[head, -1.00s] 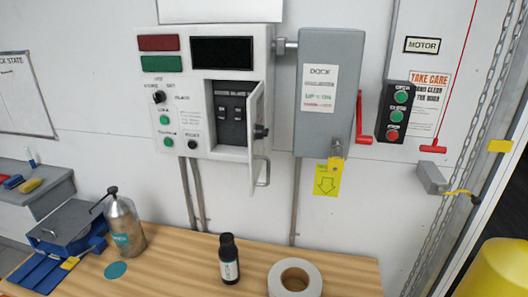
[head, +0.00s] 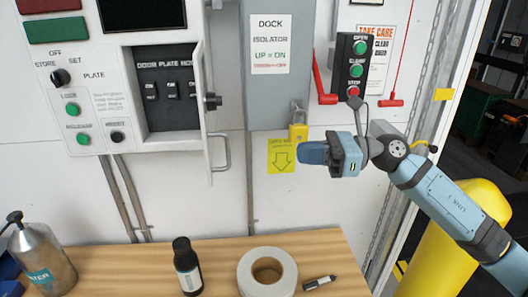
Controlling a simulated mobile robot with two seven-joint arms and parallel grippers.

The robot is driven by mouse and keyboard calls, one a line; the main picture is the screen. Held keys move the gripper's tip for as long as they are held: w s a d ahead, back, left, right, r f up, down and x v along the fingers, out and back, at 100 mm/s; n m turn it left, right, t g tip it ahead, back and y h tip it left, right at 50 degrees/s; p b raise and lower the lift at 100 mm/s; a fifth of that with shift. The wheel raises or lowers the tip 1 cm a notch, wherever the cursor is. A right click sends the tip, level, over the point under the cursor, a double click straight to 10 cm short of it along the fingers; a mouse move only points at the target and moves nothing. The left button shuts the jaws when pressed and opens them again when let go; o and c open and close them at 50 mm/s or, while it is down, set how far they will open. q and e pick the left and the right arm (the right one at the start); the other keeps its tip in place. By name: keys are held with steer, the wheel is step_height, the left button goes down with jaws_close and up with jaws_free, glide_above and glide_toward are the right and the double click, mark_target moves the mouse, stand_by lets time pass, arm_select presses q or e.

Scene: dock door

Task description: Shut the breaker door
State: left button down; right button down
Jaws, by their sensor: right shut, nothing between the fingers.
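The breaker door (head: 207,115) is a narrow white door hinged at the right side of the breaker opening in the white control panel (head: 95,110). It stands open, swung out toward me, with a black latch knob and a grey pull handle (head: 221,153) on it. The breaker compartment (head: 167,92) with several black switches is exposed. My right gripper (head: 305,153) is shut and empty, pointing left, to the right of the door and apart from it, in front of the yellow tag. My left gripper is not in view.
A grey dock isolator box (head: 280,100) with a red lever (head: 321,85) hangs right of the door. A wooden bench (head: 215,255) below bears a black bottle (head: 187,268), tape roll (head: 267,272), marker (head: 319,283) and metal water bottle (head: 42,260). A yellow post (head: 440,250) stands right.

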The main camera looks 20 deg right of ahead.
steer(key=p+x, duration=0.5)
steer(key=x, duration=0.7)
steer(key=shift+a, duration=0.4)
steer(key=shift+w+f, duration=0.1)
